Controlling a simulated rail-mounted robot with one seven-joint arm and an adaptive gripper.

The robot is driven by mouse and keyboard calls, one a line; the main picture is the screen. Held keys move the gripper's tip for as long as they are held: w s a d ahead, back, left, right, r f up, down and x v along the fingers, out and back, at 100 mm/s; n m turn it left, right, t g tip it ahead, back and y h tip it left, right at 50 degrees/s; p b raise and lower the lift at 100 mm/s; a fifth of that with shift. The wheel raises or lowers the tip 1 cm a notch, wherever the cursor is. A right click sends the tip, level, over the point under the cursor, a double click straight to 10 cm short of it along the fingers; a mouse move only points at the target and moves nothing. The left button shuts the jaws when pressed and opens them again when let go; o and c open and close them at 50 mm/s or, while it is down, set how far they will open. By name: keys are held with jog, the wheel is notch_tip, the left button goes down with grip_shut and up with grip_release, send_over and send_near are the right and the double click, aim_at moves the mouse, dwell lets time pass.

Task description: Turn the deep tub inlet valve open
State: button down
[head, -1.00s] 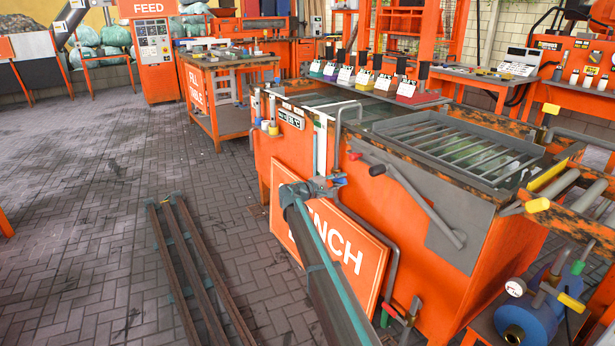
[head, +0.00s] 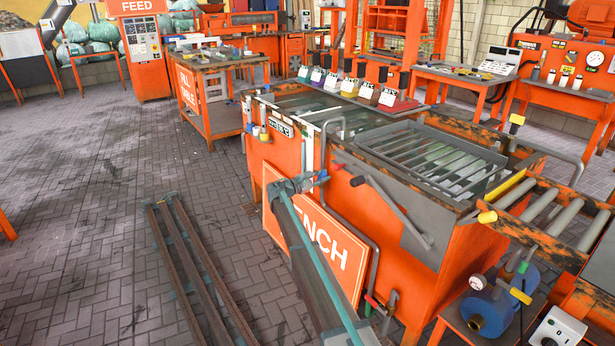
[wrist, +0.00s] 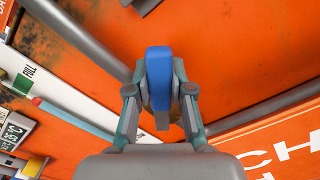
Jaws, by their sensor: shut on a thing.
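The deep tub (head: 395,215) is the long orange tank with worn edges at the middle of the head view. A grey inlet pipe (head: 324,146) bends over its near rim and runs down its front. In the wrist view my gripper (wrist: 160,95) is shut on a blue valve handle (wrist: 159,66), which stands up between the two fingers. The handle shows only as a small blue bit (head: 323,175) in the head view. The valve body is mostly hidden behind the gripper.
An orange sign (head: 340,256) ending in "ENCH" leans on the tub's front. Long brown beams (head: 185,260) lie on the floor at left. Paving beyond is clear.

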dwell(0.4)
jog(key=c, duration=1)
grip_release()
jog(key=shift+a, duration=0.1)
jog(key=v, duration=1.2)
